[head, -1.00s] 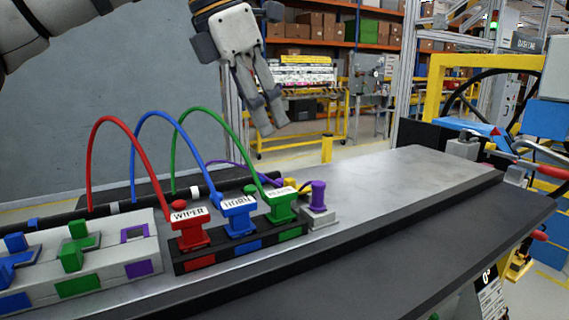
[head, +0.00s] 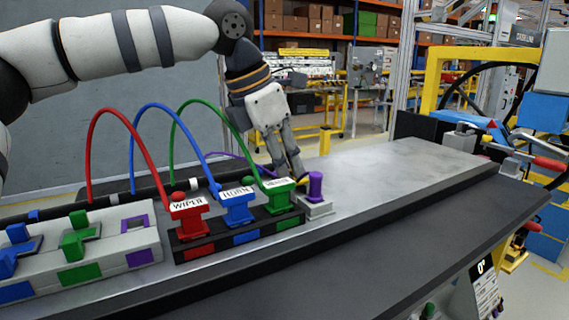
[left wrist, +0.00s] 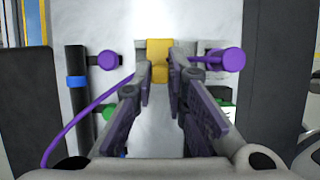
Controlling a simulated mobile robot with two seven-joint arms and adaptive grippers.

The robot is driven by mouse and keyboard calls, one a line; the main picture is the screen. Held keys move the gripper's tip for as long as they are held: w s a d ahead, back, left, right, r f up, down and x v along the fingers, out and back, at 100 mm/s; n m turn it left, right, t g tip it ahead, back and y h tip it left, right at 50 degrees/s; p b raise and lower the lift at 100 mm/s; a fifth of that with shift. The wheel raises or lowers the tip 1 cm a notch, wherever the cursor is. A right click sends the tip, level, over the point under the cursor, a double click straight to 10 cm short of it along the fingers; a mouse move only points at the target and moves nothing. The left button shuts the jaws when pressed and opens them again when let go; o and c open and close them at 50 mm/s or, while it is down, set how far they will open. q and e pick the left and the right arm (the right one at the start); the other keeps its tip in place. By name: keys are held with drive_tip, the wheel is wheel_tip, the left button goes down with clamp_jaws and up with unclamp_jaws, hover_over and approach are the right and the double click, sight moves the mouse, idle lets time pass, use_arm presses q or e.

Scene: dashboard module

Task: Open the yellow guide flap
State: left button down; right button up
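The yellow guide flap (left wrist: 159,52) shows in the left wrist view, on a grey base on the bench top, beside the purple plug (left wrist: 228,60). In the head view only a small yellow bit (head: 303,182) shows beside the purple plug (head: 316,186); the rest is hidden. My left gripper (head: 291,174) points down at the flap. In the left wrist view its two fingers (left wrist: 162,72) stand apart, one on each side of the flap's near part. I cannot tell whether they touch it. My right gripper is not in view.
The purple cable (left wrist: 85,113) runs past the fingers to the purple plug. Red (head: 189,224), blue (head: 238,208) and green (head: 279,195) plugs with arched cables stand close to the left. The bench top (head: 390,165) to the right is clear.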

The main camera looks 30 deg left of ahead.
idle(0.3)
use_arm(q)
drive_tip(key=shift+w+d+r+g+y, duration=0.15)
drive_tip(key=shift+w+r+g+y, duration=0.15)
drive_tip(key=shift+g, duration=0.25)
drive_tip(key=shift+w+d+r+g+y, duration=0.1)
drive_tip(key=shift+w+d+g+y, duration=0.1)
drive_tip(key=shift+g+y, duration=0.3)
drive_tip(key=shift+w+d+g+y+b, duration=0.2)
drive_tip(key=shift+w+g+y+b, duration=0.25)
drive_tip(key=shift+g, duration=0.6)
drive_tip(key=shift+w+d+r+g+y, duration=0.25)
drive_tip(key=shift+r+g+y, duration=0.2)
drive_tip(key=shift+g, duration=0.35)
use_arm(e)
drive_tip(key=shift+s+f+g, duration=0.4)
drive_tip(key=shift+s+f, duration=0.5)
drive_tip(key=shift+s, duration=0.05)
use_arm(q)
drive_tip(key=c, duration=1.6)
unclamp_jaws()
drive_tip(key=shift+a, duration=0.1)
